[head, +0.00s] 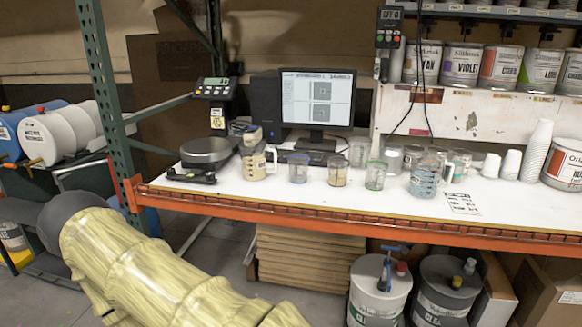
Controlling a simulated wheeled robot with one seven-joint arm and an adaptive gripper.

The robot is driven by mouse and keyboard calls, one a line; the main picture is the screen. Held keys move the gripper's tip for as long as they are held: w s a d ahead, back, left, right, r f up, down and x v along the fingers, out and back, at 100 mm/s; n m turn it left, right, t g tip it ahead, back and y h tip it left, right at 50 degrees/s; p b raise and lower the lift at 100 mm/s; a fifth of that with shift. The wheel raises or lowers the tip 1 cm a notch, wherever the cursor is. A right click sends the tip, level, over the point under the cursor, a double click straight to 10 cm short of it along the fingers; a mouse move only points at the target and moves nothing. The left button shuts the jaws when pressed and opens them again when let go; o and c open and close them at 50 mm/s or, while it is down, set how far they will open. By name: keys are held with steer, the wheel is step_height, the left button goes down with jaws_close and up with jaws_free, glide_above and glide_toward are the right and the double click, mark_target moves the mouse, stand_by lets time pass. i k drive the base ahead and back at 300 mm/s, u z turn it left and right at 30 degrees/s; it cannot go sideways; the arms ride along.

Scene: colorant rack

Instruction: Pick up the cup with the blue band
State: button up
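A small clear cup with a blue band (298,168) stands upright on the white bench top, in front of the monitor. To its right stand a similar cup with a tan band (336,172) and one with a green band (375,176). A pitcher with tan contents (254,163) stands close on its left. My arm, in a pale yellow sleeve, crosses the lower left below the bench edge. My gripper is out of view, so its fingers and anything in them are hidden.
The white bench (290,195) has an orange front beam (340,226) and a green upright (106,100) at its left. A scale (206,153) sits left. A clear jug with blue markings (424,178) and paper cup stacks (537,152) stand right. The bench's front strip is mostly clear.

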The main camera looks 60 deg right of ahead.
mark_target(298, 169)
steer(key=z, duration=0.6)
steer(key=i, duration=0.8)
steer(key=z, duration=0.85)
